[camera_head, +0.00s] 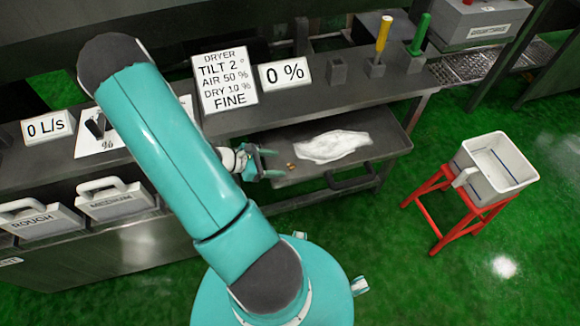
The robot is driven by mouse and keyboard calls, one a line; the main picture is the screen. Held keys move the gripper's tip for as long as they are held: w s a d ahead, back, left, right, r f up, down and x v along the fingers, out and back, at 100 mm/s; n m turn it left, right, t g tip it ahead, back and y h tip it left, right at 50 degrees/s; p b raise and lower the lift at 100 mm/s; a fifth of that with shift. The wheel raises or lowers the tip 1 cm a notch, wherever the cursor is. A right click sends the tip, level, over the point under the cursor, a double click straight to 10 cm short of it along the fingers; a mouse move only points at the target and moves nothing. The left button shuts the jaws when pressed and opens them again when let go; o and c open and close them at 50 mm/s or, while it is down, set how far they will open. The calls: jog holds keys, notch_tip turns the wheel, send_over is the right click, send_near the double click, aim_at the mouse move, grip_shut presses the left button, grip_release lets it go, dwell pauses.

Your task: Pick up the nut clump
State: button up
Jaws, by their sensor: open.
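A small brown lump (291,167), which may be the nut clump, lies on the left part of a dark metal tray (385,137). It is too small to make out in detail. My gripper (277,163) is at the tray's left side, with its two fingers apart and pointing right toward the lump. It looks empty. The lump is just beyond the fingertips; I cannot tell the height gap between them.
A flat white heap (333,146) lies on the tray, right of the lump. A tray handle (350,183) juts out in front. A white bin (497,170) stands on a red stool (445,215) at the right. Green floor between is clear.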

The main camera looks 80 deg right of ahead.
aim_at(289, 165)
jog(key=x, duration=0.5)
jog(key=c, duration=1.1)
